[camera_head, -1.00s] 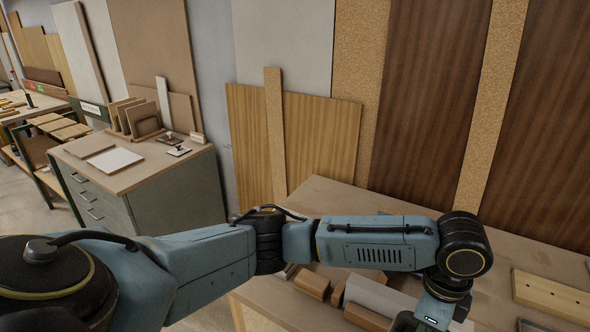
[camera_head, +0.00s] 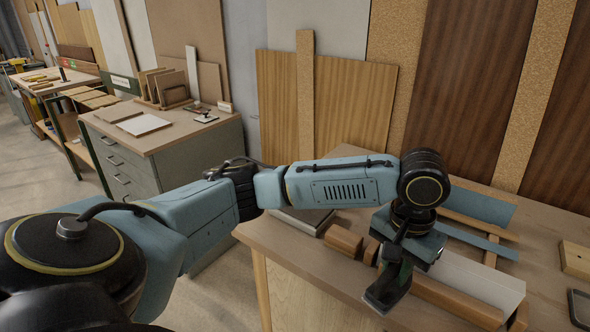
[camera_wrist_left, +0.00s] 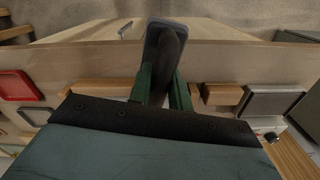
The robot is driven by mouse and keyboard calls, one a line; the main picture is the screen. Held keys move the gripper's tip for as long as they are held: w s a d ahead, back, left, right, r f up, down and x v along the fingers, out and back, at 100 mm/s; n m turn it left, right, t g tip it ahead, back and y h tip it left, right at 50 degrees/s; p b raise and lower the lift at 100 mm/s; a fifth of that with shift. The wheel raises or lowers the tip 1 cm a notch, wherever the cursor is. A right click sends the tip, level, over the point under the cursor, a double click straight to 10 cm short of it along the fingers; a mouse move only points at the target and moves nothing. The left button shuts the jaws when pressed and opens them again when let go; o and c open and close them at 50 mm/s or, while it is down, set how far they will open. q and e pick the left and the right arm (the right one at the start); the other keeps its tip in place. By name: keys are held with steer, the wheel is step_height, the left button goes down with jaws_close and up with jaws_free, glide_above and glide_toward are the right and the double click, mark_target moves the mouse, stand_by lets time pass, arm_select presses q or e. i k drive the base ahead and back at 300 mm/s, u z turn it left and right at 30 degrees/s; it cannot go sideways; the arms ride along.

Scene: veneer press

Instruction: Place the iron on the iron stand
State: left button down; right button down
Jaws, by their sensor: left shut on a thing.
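My left gripper (camera_head: 400,265) hangs over the front part of the workbench (camera_head: 300,258). In the left wrist view its green fingers (camera_wrist_left: 160,90) are shut on a dark, rounded object, which I take to be the iron (camera_wrist_left: 166,48). The iron also shows as a dark shape below the gripper in the head view (camera_head: 384,294). It sticks out toward the bench's front edge, apparently above the top. A grey plate in a dark frame (camera_head: 303,219) lies on the bench left of the gripper. I cannot tell whether it is the iron stand. My right gripper is not in view.
Wooden blocks (camera_head: 343,240) and a long white block (camera_head: 480,283) lie close around the gripper. A blue-grey sheet (camera_head: 480,206) lies behind. A red-rimmed tray (camera_wrist_left: 14,86) shows in the wrist view. The bench's front left strip is clear. Tall panels stand behind.

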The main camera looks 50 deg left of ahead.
mark_target(302, 211)
steer(key=k, duration=1.2)
steer(key=u, duration=0.55)
steer(key=i, duration=0.55)
steer(key=u, duration=0.75)
steer(key=i, duration=1.1)
steer(key=z, duration=0.75)
steer(key=i, duration=0.3)
steer(key=z, duration=0.2)
